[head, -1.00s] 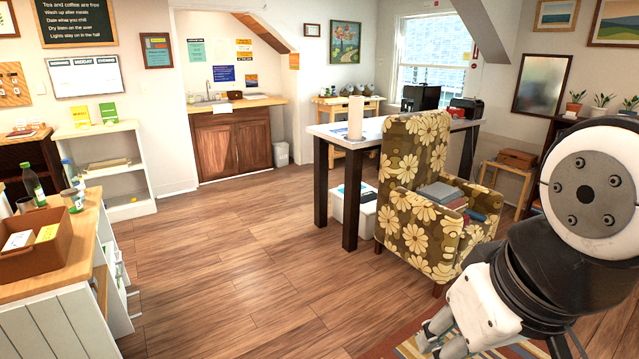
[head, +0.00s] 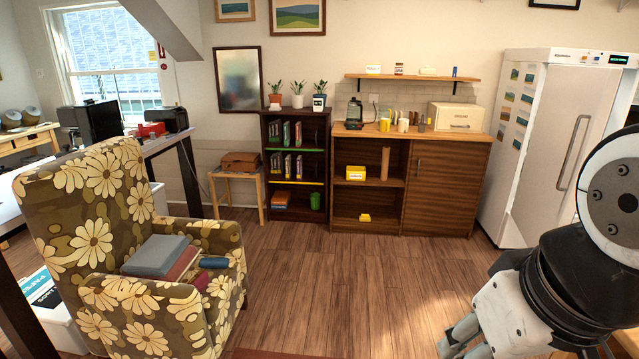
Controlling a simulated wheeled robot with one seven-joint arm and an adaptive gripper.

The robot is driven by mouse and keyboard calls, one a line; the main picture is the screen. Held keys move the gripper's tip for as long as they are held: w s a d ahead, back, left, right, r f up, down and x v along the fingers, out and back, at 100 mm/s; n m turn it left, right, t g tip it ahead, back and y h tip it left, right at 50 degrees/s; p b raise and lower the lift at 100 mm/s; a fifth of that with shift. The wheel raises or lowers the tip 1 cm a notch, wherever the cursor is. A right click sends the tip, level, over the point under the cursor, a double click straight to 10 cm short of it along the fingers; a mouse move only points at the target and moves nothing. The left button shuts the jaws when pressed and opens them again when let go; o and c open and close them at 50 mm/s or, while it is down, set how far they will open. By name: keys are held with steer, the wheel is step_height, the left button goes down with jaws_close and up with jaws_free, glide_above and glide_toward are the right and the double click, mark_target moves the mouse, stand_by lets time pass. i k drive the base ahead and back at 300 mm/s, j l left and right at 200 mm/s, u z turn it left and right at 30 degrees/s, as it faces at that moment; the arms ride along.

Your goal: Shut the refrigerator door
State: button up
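The white refrigerator (head: 520,165) stands upright at the right, against the back wall. Its door (head: 592,120) has a long grey vertical handle (head: 573,152), and a dark display panel is above it. Part of the door is hidden behind my arm, and I cannot tell whether a gap is open along its edge. Notes or pictures are stuck on the side panel. My gripper (head: 458,345) is low at the bottom right, well apart from the refrigerator. Its fingers are partly cut off by the frame edge, so its opening is unclear.
A flowered armchair (head: 95,215) with books stands at the left. A wooden cabinet (head: 445,190) with a worktop and a dark shelf (head: 318,165) line the back wall. The wooden floor (head: 330,290) between armchair and refrigerator is clear.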

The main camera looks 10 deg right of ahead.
mark_target(576, 105)
steer(key=i+z, duration=0.25)
steer(key=i, duration=0.35)
steer(key=i+z, duration=0.3)
steer(key=i, duration=0.3)
steer(key=i+j+z, duration=0.25)
steer(key=i, duration=0.3)
steer(key=i+j+z, duration=0.2)
steer(key=i+z, duration=0.15)
steer(key=i+j+z, duration=0.35)
steer(key=i, duration=0.15)
steer(key=i+j+z, duration=0.4)
steer(key=i+z, duration=0.3)
steer(key=i+j, duration=0.05)
steer(key=i, duration=0.05)
